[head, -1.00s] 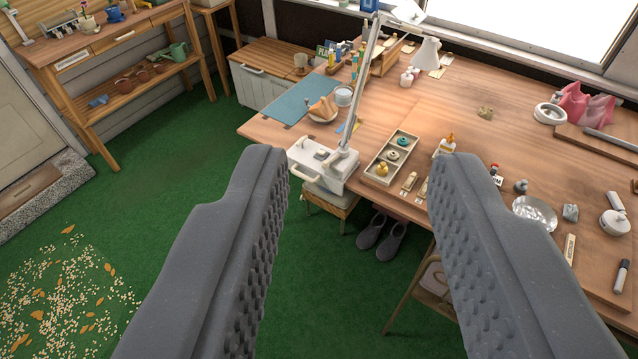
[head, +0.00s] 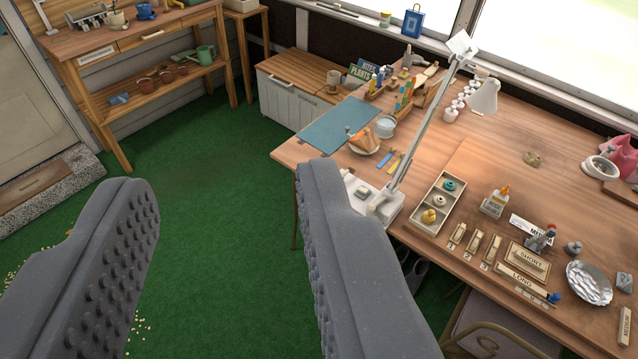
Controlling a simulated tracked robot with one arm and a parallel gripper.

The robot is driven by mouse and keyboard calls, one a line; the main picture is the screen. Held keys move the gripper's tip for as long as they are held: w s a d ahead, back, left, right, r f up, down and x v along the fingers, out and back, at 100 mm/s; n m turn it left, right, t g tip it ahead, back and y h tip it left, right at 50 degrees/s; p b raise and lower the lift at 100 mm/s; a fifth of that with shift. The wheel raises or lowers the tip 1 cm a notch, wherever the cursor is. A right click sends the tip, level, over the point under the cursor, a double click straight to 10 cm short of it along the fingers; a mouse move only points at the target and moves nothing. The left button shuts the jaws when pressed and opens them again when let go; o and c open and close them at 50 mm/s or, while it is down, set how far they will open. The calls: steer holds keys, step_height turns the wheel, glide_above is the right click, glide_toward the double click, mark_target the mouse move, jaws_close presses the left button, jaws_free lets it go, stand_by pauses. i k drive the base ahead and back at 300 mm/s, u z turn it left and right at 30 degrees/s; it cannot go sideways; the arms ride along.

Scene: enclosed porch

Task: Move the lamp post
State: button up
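The only lamp I can make out is a white desk lamp. Its slanting post (head: 424,128) rises from a white base (head: 378,200) at the front left edge of the wooden worktable (head: 480,165). Its shade (head: 485,97) hangs over the table. My gripper (head: 222,182) is open and empty, its two grey studded fingers wide apart above the green floor. The right finger overlaps the table's front edge in the picture and hides part of the lamp base. The lamp stands to the right of both fingers. I cannot tell if anything touches it.
Beside the lamp are a compartment tray (head: 438,203), a plate of food (head: 365,146) and a teal mat (head: 340,127). A chair (head: 500,325) is below the table edge.

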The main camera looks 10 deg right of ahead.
mark_target(388, 194)
steer(key=u, duration=0.15)
steer(key=i, duration=1.4)
steer(key=z, duration=0.65)
